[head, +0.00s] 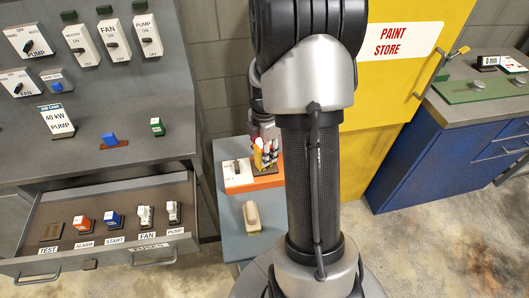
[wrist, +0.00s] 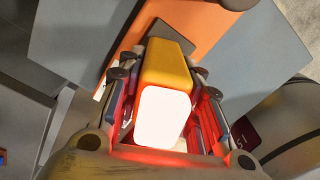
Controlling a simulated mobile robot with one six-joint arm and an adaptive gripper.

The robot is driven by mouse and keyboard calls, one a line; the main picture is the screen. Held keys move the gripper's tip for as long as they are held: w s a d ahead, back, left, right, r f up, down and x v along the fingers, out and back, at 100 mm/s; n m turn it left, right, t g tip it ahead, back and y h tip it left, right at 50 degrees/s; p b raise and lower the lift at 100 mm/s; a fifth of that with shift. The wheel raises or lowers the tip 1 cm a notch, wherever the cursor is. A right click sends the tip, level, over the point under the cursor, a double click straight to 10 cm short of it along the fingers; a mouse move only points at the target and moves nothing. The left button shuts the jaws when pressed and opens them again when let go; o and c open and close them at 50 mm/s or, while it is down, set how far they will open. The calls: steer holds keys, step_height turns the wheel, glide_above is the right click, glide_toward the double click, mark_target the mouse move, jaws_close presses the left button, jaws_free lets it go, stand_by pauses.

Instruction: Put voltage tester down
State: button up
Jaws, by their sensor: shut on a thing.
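The voltage tester is a yellow block (wrist: 168,65) between my gripper's fingers (wrist: 165,90) in the wrist view, with a glowing white end toward the camera and red light on the fingers. In the head view the yellow tester (head: 261,158) shows partly behind the fingers of my gripper (head: 266,150). It is over a dark pad (wrist: 156,37) on an orange board (wrist: 195,18). I cannot tell whether its bottom touches the pad. The orange board (head: 266,183) lies on a small blue-grey table (head: 229,209).
A white switch block (head: 237,173) stands on the board left of the gripper. A tan brush-like object (head: 251,216) lies on the table in front. An open drawer (head: 115,262) with labelled blocks is at left. A yellow paint store cabinet (head: 400,80) is behind at right.

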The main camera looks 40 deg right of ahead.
steer(key=shift+r, duration=0.1)
steer(key=o, duration=1.2)
step_height(320, 180, up, 12)
steer(key=p, duration=0.3)
steer(key=s+a+r+m+t, duration=0.1)
steer(key=a+r+m, duration=0.3)
steer(key=a+r, duration=0.35)
steer(key=s+a+r+m+t, duration=0.3)
steer(key=s+a+m, duration=0.9)
steer(key=a, duration=0.4)
steer(key=shift+s+r+t, duration=0.3)
steer(key=shift+s+r, duration=0.4)
steer(key=shift+s, duration=0.2)
